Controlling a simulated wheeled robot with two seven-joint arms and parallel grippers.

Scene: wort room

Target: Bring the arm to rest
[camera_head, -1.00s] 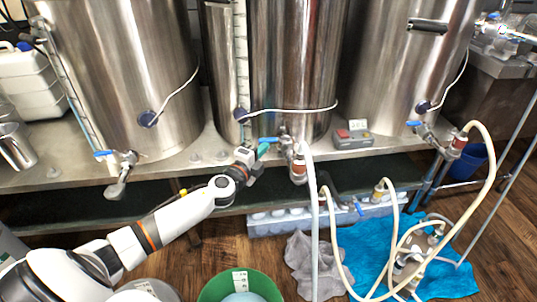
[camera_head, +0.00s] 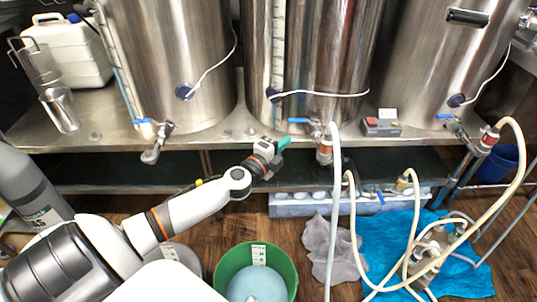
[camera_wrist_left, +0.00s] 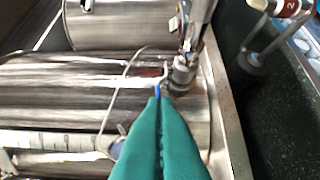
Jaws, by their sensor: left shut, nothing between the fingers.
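My left arm comes in from the lower left in the head view. Its left gripper (camera_head: 282,143) has green fingers and is in front of the shelf edge, just left of the middle tank's valve (camera_head: 323,146). In the left wrist view the green fingers (camera_wrist_left: 157,105) lie together with nothing between them. Beyond their tips show a blue valve handle (camera_wrist_left: 157,90) and the metal valve (camera_wrist_left: 182,72). I cannot tell whether the fingertips touch the handle. My right gripper is not in view.
Steel tanks (camera_head: 335,50) stand on a metal shelf (camera_head: 100,135). Below are a green bucket (camera_head: 290,268), a grey cloth (camera_head: 318,240), a blue cloth (camera_head: 375,240) and pale looping hoses (camera_head: 353,215). A white canister (camera_head: 75,50) stands at the back left.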

